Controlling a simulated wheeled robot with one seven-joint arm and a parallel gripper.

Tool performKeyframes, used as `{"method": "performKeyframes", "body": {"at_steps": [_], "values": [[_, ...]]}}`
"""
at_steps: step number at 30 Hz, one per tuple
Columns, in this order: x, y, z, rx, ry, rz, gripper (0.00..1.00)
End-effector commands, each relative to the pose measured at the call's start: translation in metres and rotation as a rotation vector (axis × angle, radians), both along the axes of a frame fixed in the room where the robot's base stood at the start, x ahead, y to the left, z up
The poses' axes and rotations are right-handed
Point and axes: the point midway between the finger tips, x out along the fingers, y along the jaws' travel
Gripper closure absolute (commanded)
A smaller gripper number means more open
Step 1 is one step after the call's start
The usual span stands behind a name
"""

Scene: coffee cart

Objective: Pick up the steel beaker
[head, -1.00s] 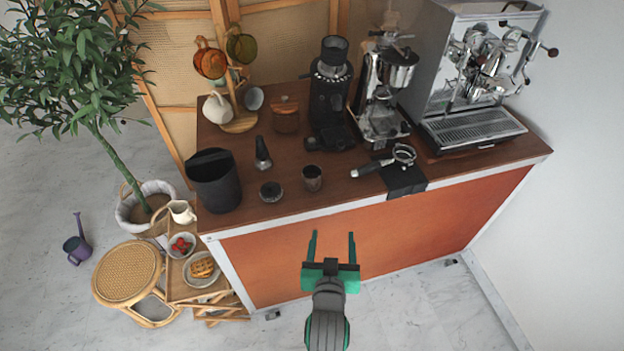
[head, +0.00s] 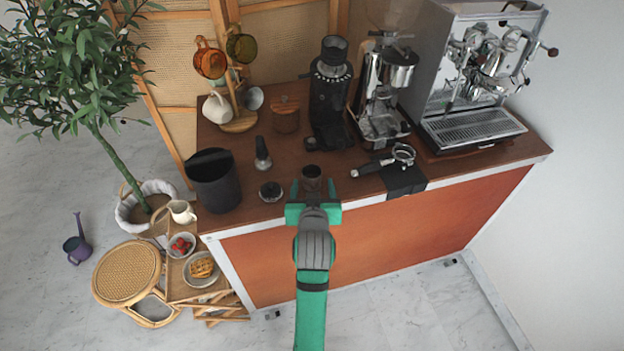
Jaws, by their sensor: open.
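The steel beaker (head: 312,171) is a small, dark metallic cup standing upright near the front edge of the wooden counter in the head view. My gripper (head: 313,184) is open at the counter's front edge. Its two fingers point toward the back, one to the left and one to the right of the beaker. The beaker's lower part is partly hidden by the gripper. I cannot tell whether either finger touches it.
A round dark tamper-like piece (head: 271,191) lies close left of the beaker. A portafilter (head: 402,155) rests to the right above a black mat (head: 405,181). A black bin (head: 214,181) stands left, and a black grinder (head: 328,105) behind.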

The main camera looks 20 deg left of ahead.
Motion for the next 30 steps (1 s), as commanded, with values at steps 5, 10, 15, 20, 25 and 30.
{"method": "performKeyframes", "body": {"at_steps": [5, 10, 15, 20, 25, 30], "values": [[0.01, 0.003, -0.005, 0.0, 0.001, -0.002, 0.36], [0.03, 0.013, -0.015, 0.0, 0.001, -0.004, 0.36], [0.045, 0.018, -0.021, 0.001, 0.0, -0.005, 0.36], [0.047, 0.019, -0.022, 0.0, 0.0, -0.004, 0.36], [0.046, 0.019, -0.022, 0.001, 0.0, -0.004, 0.5], [0.046, 0.019, -0.022, 0.0, 0.0, -0.004, 0.81]]}}
